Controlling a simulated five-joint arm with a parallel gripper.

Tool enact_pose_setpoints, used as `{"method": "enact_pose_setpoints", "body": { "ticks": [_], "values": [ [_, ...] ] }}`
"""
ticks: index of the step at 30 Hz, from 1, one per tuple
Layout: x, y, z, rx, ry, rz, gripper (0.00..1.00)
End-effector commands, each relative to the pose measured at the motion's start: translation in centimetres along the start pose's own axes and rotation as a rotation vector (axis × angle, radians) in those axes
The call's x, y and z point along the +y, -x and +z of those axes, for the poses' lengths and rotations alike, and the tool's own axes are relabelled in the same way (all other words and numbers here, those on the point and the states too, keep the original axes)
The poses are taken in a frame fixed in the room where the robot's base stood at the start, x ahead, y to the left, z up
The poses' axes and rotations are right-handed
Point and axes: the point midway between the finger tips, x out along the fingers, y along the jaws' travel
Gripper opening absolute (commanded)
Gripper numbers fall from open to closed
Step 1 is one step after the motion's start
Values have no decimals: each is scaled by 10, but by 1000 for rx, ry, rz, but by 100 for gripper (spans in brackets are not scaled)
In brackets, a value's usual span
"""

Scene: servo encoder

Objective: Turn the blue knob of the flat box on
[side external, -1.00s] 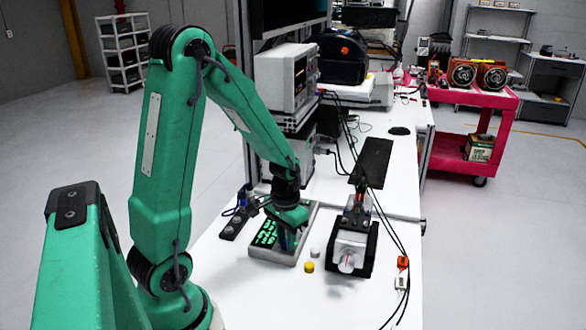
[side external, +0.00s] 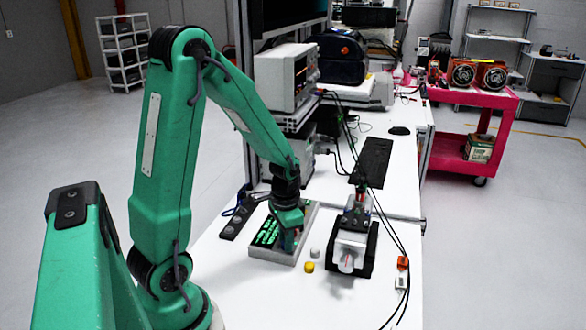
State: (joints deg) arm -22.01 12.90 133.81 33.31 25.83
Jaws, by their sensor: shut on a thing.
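The flat box (side external: 275,252) lies on the white bench, with green lit segments on its dark top panel. My gripper (side external: 291,243) points down over the right part of the box, low at its top face. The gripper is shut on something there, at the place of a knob. The blue knob itself is mostly hidden by the fingers, so its angle cannot be told.
A white and black device (side external: 352,248) stands to the right of the box. A grey button (side external: 315,253) and a yellow button (side external: 309,267) lie between them. Black cables run down the bench's right side. A dark strip (side external: 240,222) lies left of the box.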

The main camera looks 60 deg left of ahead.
Motion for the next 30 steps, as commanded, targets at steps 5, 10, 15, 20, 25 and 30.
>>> {"method": "enact_pose_setpoints", "body": {
  "ticks": [5, 10, 15, 20, 25, 30],
  "values": [
    [0, 1, -1, 2, 0, -1, 44],
    [0, 0, 0, 1, 1, 0, 44],
    [0, 2, 0, 1, 1, -1, 44],
    [0, 8, -1, 3, 1, -1, 44],
    [0, 22, -1, 4, 1, -2, 44],
    [0, 42, -1, 5, 1, -3, 44]
  ]
}}
